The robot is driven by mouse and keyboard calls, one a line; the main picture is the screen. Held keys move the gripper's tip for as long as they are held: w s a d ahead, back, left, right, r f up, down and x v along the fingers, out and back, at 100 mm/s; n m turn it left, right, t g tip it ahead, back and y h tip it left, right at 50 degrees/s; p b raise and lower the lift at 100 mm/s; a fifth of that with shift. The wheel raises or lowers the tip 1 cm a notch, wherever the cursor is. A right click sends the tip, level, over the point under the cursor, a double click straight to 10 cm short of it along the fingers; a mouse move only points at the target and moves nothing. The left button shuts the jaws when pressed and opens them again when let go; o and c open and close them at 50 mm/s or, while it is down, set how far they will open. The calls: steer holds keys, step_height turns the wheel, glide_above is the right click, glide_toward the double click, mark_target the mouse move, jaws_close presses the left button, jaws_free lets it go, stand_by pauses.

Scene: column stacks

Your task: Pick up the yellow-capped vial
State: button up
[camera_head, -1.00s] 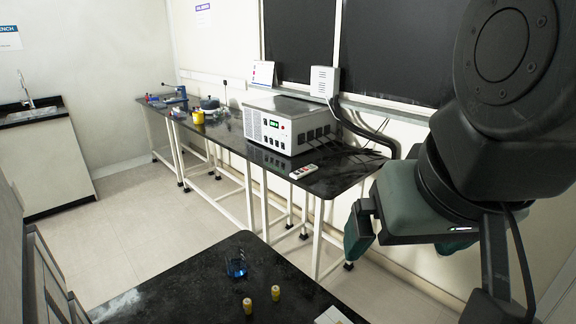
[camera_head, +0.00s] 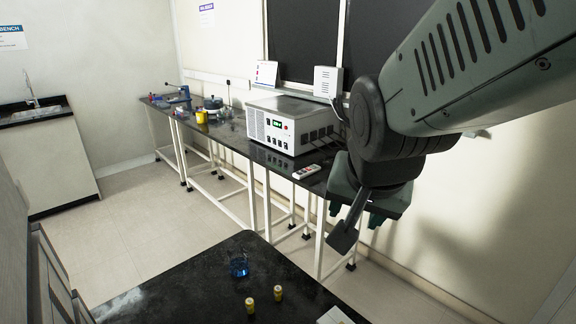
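Two small yellow-capped vials stand upright on the near black table (camera_head: 185,285). The left yellow-capped vial (camera_head: 250,305) is slightly nearer the camera than the right yellow-capped vial (camera_head: 278,293). My gripper (camera_head: 355,228) is up and to the right of both vials, apart from them and beyond the table's right edge. It points downward. My wrist and a dark flat part partly hide it, so the gap between its fingers is unclear. I see nothing held in it.
A blue glass beaker (camera_head: 239,265) stands behind the vials near the table's far edge. A white object (camera_head: 335,316) lies at the bottom right. The back bench holds a white instrument box (camera_head: 292,125) and a remote (camera_head: 307,172). The table's left part is clear.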

steer(key=w+a+f+m, duration=0.3)
steer(key=w+f, duration=0.3)
steer(key=m+t+y, duration=0.4)
steer(key=m+y, duration=0.4)
steer(key=m, duration=1.4)
glide_above(251, 305)
step_height(251, 305, down, 26)
steer(key=r, duration=0.1)
step_height(251, 305, down, 4)
steer(key=shift+f, duration=0.1)
step_height(251, 305, down, 2)
steer(key=shift+f, duration=0.2)
steer(key=shift+w+a+f+t, duration=0.3)
steer(key=shift+w+a+f, duration=0.25)
steer(key=shift+w+f, duration=0.15)
steer(key=shift+w+a+f, duration=0.2)
steer(key=shift+w+a, duration=0.05)
steer(key=shift+w, duration=0.2)
jaws_close()
